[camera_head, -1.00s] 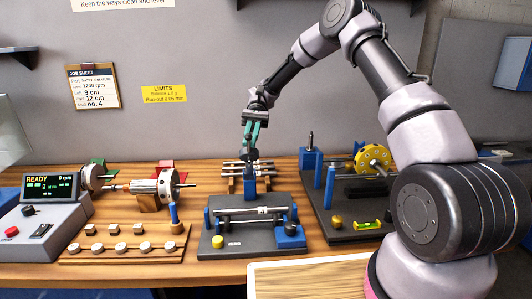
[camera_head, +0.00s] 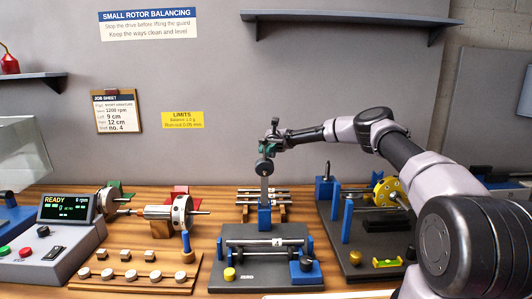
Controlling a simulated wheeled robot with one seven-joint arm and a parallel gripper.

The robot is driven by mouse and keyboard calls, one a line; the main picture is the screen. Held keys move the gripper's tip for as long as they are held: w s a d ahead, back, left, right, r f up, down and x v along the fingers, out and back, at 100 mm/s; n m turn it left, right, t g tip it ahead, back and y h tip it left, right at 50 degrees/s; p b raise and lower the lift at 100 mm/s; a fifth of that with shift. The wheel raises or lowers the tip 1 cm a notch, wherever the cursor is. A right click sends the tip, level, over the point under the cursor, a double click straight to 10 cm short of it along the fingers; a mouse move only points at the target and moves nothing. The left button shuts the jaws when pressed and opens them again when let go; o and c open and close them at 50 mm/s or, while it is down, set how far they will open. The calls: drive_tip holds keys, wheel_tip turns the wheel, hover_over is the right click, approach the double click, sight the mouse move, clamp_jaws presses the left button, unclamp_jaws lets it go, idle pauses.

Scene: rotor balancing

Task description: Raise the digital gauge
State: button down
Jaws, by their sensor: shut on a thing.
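The digital gauge (camera_head: 264,167) is a small round dark dial. It sits high beside the top of a thin grey upright post (camera_head: 264,190). The post rises from a blue block (camera_head: 264,215) at the back of the dark grey fixture base (camera_head: 262,276). My gripper (camera_head: 268,149) comes from the upper right and is shut on the gauge from above. The gripper hides part of the gauge, and its display is not readable. The gauge is well above a steel shaft tagged 4 (camera_head: 265,242), which lies across the fixture.
Spare shafts (camera_head: 245,193) lie on a wooden rack behind the fixture. A balancing machine with a READY display (camera_head: 66,208) and a wooden weight tray (camera_head: 140,272) are at left. A stand with a yellow disc (camera_head: 386,192) is at right. The air around the gauge is clear.

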drive_tip(key=shift+w, duration=0.15)
idle(0.3)
drive_tip(key=c, duration=0.9)
unclamp_jaws()
wheel_tip(320, 180, up, 10)
drive_tip(key=shift+f, duration=0.1)
